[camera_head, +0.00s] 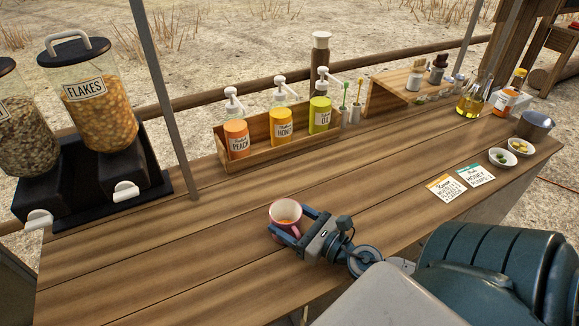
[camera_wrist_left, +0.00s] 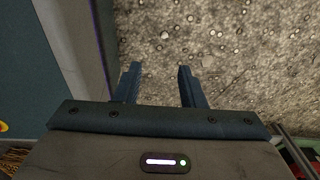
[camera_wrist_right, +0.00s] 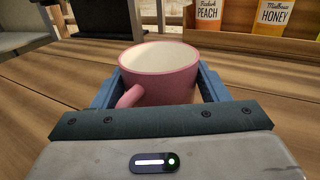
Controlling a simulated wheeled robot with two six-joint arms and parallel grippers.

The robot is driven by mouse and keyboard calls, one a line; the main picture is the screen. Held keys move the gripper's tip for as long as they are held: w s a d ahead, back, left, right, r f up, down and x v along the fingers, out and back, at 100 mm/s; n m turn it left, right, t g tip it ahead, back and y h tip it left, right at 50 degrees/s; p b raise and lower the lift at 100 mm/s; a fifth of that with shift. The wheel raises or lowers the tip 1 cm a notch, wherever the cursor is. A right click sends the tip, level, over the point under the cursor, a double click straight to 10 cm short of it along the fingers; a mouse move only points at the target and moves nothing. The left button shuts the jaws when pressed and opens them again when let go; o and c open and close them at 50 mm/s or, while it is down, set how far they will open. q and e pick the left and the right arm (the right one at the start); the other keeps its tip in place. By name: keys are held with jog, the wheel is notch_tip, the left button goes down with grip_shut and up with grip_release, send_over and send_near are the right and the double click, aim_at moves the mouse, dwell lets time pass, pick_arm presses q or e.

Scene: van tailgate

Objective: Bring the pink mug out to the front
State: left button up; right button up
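The mug's base is hidden, so contact with the counter is unclear. My left gripper (camera_wrist_left: 158,70) is open and empty over gravelly ground, away from the counter.
A wooden box (camera_head: 265,148) with peach, honey and oil pump bottles stands behind the mug. Flakes dispensers (camera_head: 90,105) are at the left, beside a grey post (camera_head: 165,90). Cards (camera_head: 445,187) and small bowls (camera_head: 502,157) lie at right. The counter left of the mug is clear.

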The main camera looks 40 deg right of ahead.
jog(key=o, duration=0.4)
jog(key=shift+o, duration=0.2)
jog(key=b+v, duration=0.2)
jog(key=shift+s+f, duration=0.3)
jog(key=b+v, duration=0.1)
jog(key=v, duration=0.2)
jog(key=shift+r, duration=0.15)
jog(key=v, duration=0.3)
jog(key=shift+s+d+r+p, duration=0.1)
jog(key=shift+s+p, duration=0.25)
jog(key=shift+s, duration=0.05)
pick_arm(q)
jog(key=shift+w+f, duration=0.25)
jog(key=shift+w, duration=0.35)
jog(key=shift+w+f, duration=0.25)
jog(key=shift+w, duration=0.35)
pick_arm(e)
jog(key=shift+s+d, duration=0.15)
jog(key=shift+s, duration=0.55)
pick_arm(q)
jog(key=shift+d, duration=0.1)
